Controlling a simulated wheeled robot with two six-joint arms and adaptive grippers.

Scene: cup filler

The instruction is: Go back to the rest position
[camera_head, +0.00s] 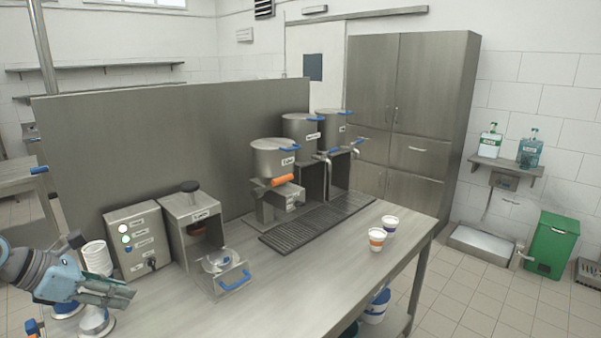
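My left gripper (128,294) reaches in at the lower left, over the near left end of the steel counter (300,312). Its dark fingers point right and lie near each other; the gap between them is too small to judge. I see nothing between the fingertips. A stack of white cups (97,257) stands just behind it, and metal cup-like pieces (97,322) show below it. My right gripper is not in view.
A control box (140,238) with lit buttons and a dispenser (193,213) stand right of my gripper. A blue-handled metal container (220,272) is in front of the dispenser. Several steel pots (275,158) stand behind a drip grate (318,224). The counter's front middle is clear.

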